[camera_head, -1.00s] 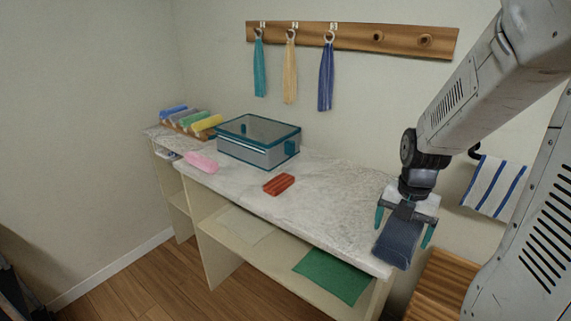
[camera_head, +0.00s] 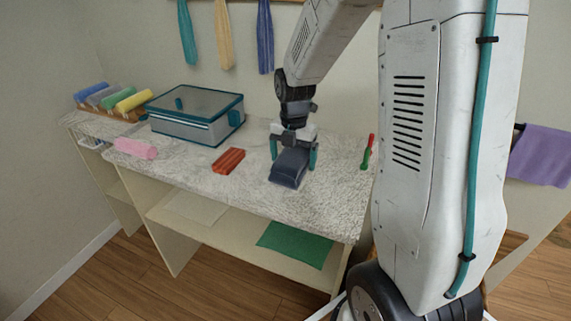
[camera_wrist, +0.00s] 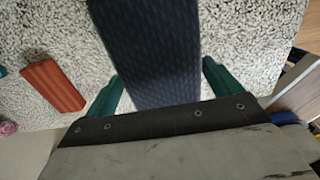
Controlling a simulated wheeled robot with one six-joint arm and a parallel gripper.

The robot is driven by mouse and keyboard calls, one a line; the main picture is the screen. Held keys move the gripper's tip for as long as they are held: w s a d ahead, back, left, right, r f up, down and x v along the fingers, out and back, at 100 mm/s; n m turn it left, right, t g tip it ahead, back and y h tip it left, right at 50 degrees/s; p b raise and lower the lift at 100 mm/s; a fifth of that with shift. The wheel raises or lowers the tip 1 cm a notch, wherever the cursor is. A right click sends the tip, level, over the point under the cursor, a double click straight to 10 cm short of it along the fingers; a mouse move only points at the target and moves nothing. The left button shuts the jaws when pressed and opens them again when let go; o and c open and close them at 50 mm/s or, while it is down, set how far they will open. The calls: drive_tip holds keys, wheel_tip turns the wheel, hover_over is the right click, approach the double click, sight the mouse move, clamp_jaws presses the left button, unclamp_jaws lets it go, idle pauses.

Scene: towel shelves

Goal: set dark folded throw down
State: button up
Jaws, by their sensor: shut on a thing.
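The dark folded throw (camera_head: 289,168) is a navy bundle held in my gripper (camera_head: 293,158), whose teal fingers sit on either side of it. It is over the right part of the speckled white countertop (camera_head: 325,195). I cannot tell whether its underside touches the top. In the wrist view the dark throw (camera_wrist: 150,50) fills the middle, with a faint woven pattern, between the teal fingers of my gripper (camera_wrist: 160,88).
A red and green item (camera_head: 368,151) lies to the right. A green cloth (camera_head: 295,244) is on the shelf below.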

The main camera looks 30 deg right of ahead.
drive_tip(key=shift+w+a, duration=0.25)
drive_tip(key=shift+w, duration=0.3)
drive_tip(key=shift+w+a+f, duration=0.1)
drive_tip(key=shift+w+f, duration=0.15)
drive_tip(key=shift+f, duration=0.65)
drive_tip(key=shift+w+a+f, duration=0.1)
drive_tip(key=shift+w+f, duration=0.1)
drive_tip(key=shift+f, duration=0.7)
drive_tip(key=shift+f, duration=0.1)
drive_tip(key=o, duration=0.9)
drive_tip(key=shift+f, duration=0.1)
